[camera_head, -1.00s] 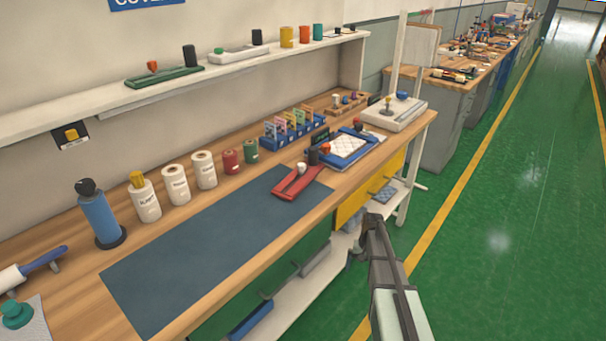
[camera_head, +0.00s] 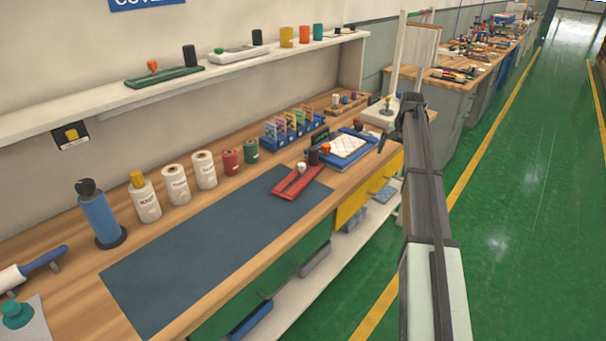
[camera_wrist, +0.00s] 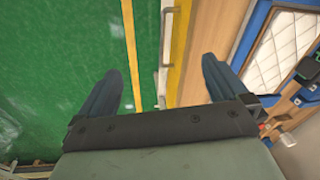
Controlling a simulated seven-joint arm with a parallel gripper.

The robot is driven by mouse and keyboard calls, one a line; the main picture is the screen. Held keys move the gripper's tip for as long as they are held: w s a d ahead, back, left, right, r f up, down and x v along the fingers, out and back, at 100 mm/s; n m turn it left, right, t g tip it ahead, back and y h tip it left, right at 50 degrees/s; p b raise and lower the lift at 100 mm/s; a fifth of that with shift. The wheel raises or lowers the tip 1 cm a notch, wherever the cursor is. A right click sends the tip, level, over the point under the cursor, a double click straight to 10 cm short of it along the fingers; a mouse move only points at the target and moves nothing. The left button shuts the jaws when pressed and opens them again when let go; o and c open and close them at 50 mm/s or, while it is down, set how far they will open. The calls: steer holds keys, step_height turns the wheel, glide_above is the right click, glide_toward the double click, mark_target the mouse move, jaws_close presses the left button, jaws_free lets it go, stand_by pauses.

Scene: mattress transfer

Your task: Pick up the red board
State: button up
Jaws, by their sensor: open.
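The red board (camera_head: 302,181) is a flat, forked red piece with a pale knob. It lies on the bench at the right end of the dark mat. My gripper (camera_wrist: 163,82) is open, and I see nothing between its fingers. In the head view it is right of the blue frame, by the bench's front edge and apart from the red board; my arm partly hides it. The blue frame (camera_wrist: 246,38) with a white quilted pad (camera_wrist: 282,50) shows at the right of the wrist view. I cannot tell whether the red board shows there.
The dark mat (camera_head: 210,255) is mostly clear. Rolls, jars and a blue rack (camera_head: 292,130) of coloured cards line the bench's back. A white stand (camera_head: 380,116) with an upright post is behind my arm. A yellow panel (camera_head: 350,205) is below the bench edge.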

steer(key=w+a+r, duration=0.2)
steer(key=a+r, duration=0.2)
steer(key=r, duration=0.1)
step_height(320, 180, up, 2)
steer(key=g, duration=0.2)
glide_above(303, 168)
steer(key=w, duration=0.2)
steer(key=shift+h, duration=0.3)
steer(key=f, duration=0.8)
steer(key=shift+w+d, duration=0.15)
steer(key=shift+d, duration=0.1)
steer(key=shift+a+f, duration=0.15)
steer(key=shift+f, duration=2.5)
steer(key=c, duration=1.1)
